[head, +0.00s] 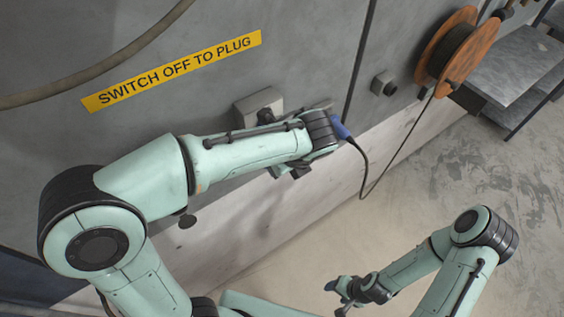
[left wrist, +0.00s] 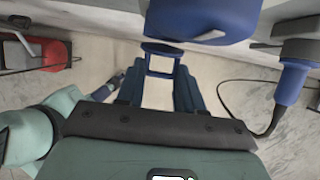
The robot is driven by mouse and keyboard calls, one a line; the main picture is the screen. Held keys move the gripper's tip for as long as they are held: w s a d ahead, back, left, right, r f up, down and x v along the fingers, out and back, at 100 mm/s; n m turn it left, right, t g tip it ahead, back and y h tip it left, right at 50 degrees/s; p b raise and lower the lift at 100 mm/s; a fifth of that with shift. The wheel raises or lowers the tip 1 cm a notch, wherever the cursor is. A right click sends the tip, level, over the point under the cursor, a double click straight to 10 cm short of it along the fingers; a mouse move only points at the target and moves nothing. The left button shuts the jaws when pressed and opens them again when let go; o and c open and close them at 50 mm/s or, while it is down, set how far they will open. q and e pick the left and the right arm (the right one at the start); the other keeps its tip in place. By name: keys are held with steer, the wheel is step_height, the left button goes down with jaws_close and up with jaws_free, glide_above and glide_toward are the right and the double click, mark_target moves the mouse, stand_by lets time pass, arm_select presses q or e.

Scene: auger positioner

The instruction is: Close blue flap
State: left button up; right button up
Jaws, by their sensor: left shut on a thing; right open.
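The blue flap (left wrist: 205,18) is a large rounded blue part at the top of the left wrist view. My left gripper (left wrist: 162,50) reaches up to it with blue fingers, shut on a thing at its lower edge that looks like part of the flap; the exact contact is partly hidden. In the head view my left wrist is at the wall and hides the flap. My right gripper (head: 347,289) is open and empty, low over the floor, well away from the wall.
A blue plug (left wrist: 290,80) with a black cable is close right of the flap; it also shows in the head view (head: 340,128). A grey wall box (head: 258,104), an orange cable reel (head: 457,48) and a metal bench (head: 515,65) are near.

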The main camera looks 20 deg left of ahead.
arm_select(q)
steer(key=o, duration=1)
steer(key=shift+f, duration=0.15)
steer(key=v, duration=1.3)
steer(key=shift+r, duration=0.25)
steer(key=shift+s, duration=0.1)
